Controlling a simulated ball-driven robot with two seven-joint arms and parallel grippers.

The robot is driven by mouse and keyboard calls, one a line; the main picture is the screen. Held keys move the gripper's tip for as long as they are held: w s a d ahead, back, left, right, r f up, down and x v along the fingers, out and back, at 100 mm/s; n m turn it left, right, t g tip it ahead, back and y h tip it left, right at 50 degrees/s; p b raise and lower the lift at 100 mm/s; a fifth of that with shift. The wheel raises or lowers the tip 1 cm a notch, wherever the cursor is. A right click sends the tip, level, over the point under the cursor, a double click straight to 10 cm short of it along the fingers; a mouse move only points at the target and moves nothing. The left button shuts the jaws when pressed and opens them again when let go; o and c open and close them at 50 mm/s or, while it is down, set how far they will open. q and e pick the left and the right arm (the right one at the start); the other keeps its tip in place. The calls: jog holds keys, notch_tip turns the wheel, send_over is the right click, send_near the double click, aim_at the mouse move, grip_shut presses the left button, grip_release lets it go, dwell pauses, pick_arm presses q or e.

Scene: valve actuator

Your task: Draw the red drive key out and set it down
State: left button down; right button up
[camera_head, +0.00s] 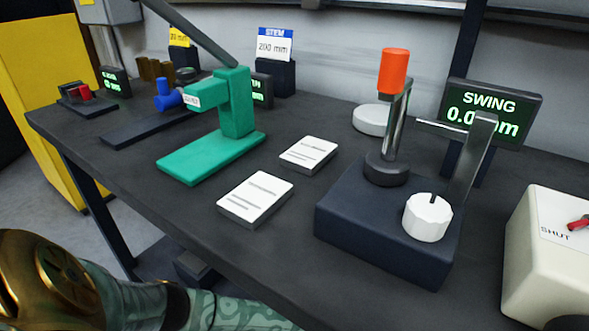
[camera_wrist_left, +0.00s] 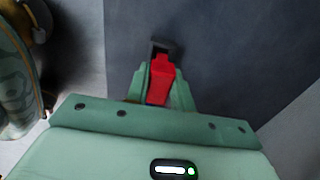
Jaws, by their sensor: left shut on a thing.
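In the left wrist view my left gripper (camera_wrist_left: 159,86) is shut on a red block-shaped piece, the red drive key (camera_wrist_left: 160,78). A dark square-edged part (camera_wrist_left: 162,48) shows at the key's far end; I cannot tell whether it is joined to the key or holds it. A plain dark surface lies beyond. In the head view my left arm comes in along the bottom left, and its gripper is out of the picture. My right gripper is in neither view.
The head view shows a dark bench (camera_head: 165,215) with a green stand (camera_head: 236,115), two white cards and a dark block (camera_head: 345,225) carrying an orange-topped lever (camera_head: 393,72) and white knob. A white box (camera_head: 552,255) marked SHUT stands at right. Small red part (camera_head: 84,93) sits far left.

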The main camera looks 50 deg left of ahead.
pick_arm(q)
jog(key=shift+f+b, duration=0.55)
jog(key=shift+f, duration=0.45)
jog(key=c, duration=1.1)
grip_release()
